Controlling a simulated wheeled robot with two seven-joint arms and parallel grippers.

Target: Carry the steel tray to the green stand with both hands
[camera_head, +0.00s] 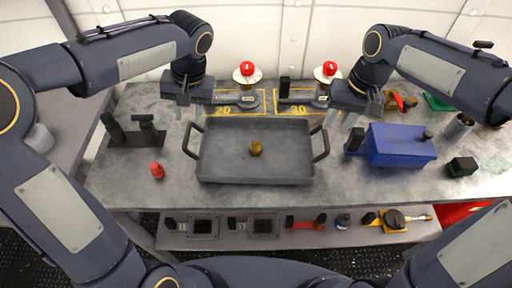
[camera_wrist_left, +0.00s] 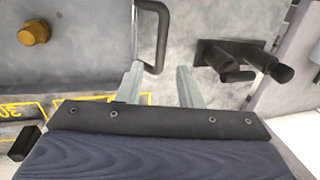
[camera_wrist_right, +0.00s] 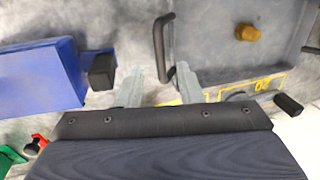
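The steel tray (camera_head: 225,162) lies on the grey workbench, with a black loop handle at each side and a small brass-coloured piece (camera_head: 256,147) on it. My left gripper (camera_head: 189,113) is open above the bench near the left handle (camera_head: 188,141). In the left wrist view that handle (camera_wrist_left: 164,35) shows just beyond the fingertips, not gripped. My right gripper (camera_head: 352,121) is open near the right handle (camera_head: 325,143). The right wrist view shows that handle (camera_wrist_right: 159,45) just beyond its fingertips. A flat green piece (camera_head: 438,102) at the back right may be the green stand.
A blue box (camera_head: 400,146) stands right of the tray, close to my right gripper. A black fixture with posts (camera_head: 135,133) and a red piece (camera_head: 157,170) are on the left. Two red-topped fixtures (camera_head: 247,69) (camera_head: 328,71) stand behind. A lower shelf (camera_head: 270,243) holds several small parts.

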